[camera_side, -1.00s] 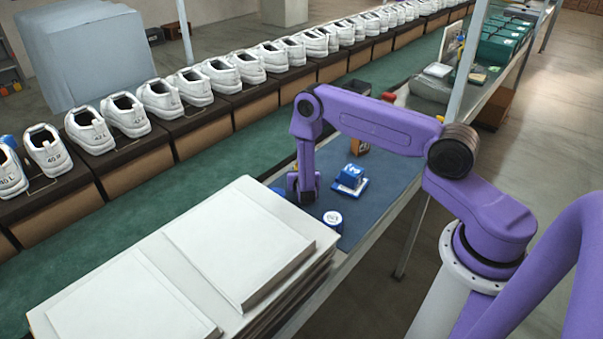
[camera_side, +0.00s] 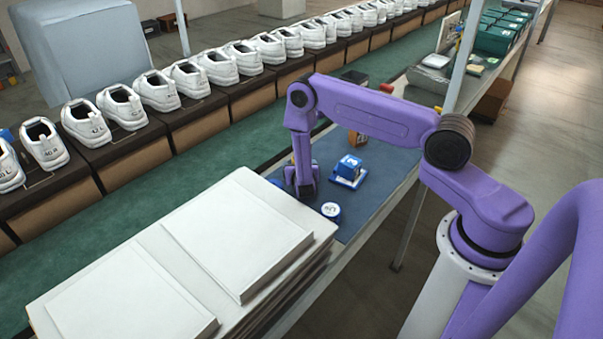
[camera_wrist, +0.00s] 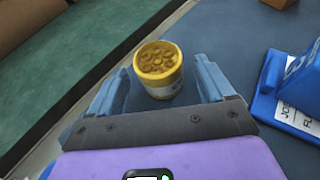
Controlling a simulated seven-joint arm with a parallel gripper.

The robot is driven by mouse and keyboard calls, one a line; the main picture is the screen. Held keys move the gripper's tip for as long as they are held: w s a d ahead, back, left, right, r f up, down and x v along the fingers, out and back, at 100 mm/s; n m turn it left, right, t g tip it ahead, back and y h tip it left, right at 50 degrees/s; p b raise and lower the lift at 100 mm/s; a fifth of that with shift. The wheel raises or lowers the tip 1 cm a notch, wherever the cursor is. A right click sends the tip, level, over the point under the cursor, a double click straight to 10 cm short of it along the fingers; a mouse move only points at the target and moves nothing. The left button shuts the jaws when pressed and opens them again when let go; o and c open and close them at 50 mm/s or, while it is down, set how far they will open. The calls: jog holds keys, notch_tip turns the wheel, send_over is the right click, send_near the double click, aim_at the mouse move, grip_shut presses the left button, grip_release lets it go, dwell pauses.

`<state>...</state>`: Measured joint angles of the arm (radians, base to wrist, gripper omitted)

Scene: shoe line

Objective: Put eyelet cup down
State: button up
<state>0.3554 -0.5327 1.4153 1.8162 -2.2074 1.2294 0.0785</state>
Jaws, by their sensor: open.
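The eyelet cup (camera_wrist: 158,72) is a small round cup with yellow eyelets showing inside its yellow rim and a pale label on its side. In the wrist view it looks upright on the blue mat (camera_wrist: 225,30), between the tips of my gripper (camera_wrist: 162,82). The two fingers are spread, with a visible gap on each side of the cup. In the side view my gripper (camera_side: 303,192) is low over the mat, and I cannot make out the cup there.
A round white-topped tin (camera_side: 331,211) stands just right of my gripper. A blue block on a holder (camera_side: 348,170) sits behind it and shows at the right of the wrist view (camera_wrist: 295,95). White stacked boards (camera_side: 235,230) lie in front. The green belt (camera_side: 180,185) runs alongside.

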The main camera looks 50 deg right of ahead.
jog(key=v, duration=1)
jog(key=s+a+r+m+g+h, duration=0.1)
jog(key=s+r+m+g, duration=0.2)
jog(key=r, duration=0.5)
jog(key=s+a+r+m+g+h, duration=0.1)
jog(key=s+r+m, duration=0.35)
jog(key=r, duration=0.25)
jog(key=s+a+r+m+g+y, duration=0.1)
jog(key=s+a+r+m+y, duration=0.1)
jog(key=s, duration=0.6)
jog(key=s+a+r+m+g+y, duration=0.2)
jog(key=s+a+r+y, duration=0.2)
jog(key=s+y, duration=0.2)
jog(key=s+a+r+m+g+y, duration=0.2)
jog(key=s+a+r+m+y, duration=0.1)
jog(key=s, duration=0.7)
jog(key=shift+y, duration=0.4)
